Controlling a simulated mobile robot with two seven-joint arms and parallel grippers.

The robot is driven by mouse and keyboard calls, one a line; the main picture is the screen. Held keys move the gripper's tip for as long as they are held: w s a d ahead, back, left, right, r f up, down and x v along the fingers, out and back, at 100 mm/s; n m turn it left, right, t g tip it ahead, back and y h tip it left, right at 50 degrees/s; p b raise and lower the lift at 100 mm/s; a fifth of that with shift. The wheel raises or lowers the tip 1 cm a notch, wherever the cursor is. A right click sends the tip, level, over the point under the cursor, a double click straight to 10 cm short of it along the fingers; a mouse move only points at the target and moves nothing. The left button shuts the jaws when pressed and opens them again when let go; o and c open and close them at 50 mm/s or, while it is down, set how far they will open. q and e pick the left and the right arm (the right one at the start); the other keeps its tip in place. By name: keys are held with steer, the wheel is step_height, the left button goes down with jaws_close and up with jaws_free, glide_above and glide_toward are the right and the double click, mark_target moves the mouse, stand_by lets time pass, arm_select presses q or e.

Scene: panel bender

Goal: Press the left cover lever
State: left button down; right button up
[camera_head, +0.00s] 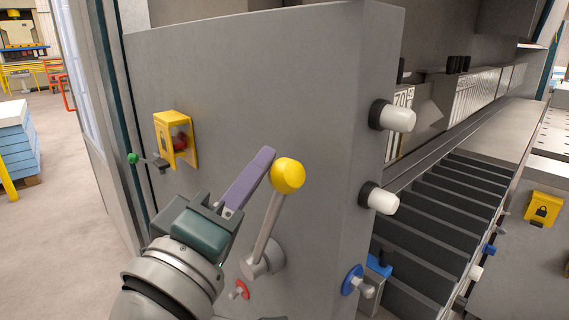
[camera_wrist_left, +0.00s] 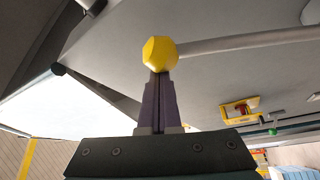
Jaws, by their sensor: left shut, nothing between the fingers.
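The cover lever is a grey rod with a yellow ball knob (camera_head: 288,175), standing out from the grey panel in the head view. It slants up and to the right from a round pivot (camera_head: 262,260). My left gripper (camera_head: 268,155) has its purple fingers closed together, with the tips right beside the knob. In the left wrist view the yellow knob (camera_wrist_left: 160,53) sits at the fingertips of the shut gripper (camera_wrist_left: 157,78), and the rod runs off to the right. I cannot tell whether the tips touch the knob. My right gripper is not in view.
A yellow box with a red button (camera_head: 176,140) and a green-knobbed lever (camera_head: 133,158) are on the panel's left. White knobs (camera_head: 392,116) stick out from its right edge. A small red knob (camera_head: 240,289) is below the lever. Open floor (camera_head: 60,235) lies at left.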

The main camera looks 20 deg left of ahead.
arm_select(q)
steer(key=s+d+f+m+t+h+b, duration=0.1)
steer(key=s+d+f+m+b, duration=0.1)
steer(key=d+f+m+b, duration=0.1)
steer(key=d+m+b, duration=0.1)
steer(key=d, duration=0.1)
steer(key=shift+s+d+m+h, duration=0.2)
steer(key=shift+d+m+h, duration=0.1)
steer(key=shift+h, duration=0.1)
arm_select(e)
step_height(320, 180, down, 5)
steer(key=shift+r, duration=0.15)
arm_select(q)
steer(key=shift+d+f, duration=0.1)
steer(key=shift+f, duration=0.1)
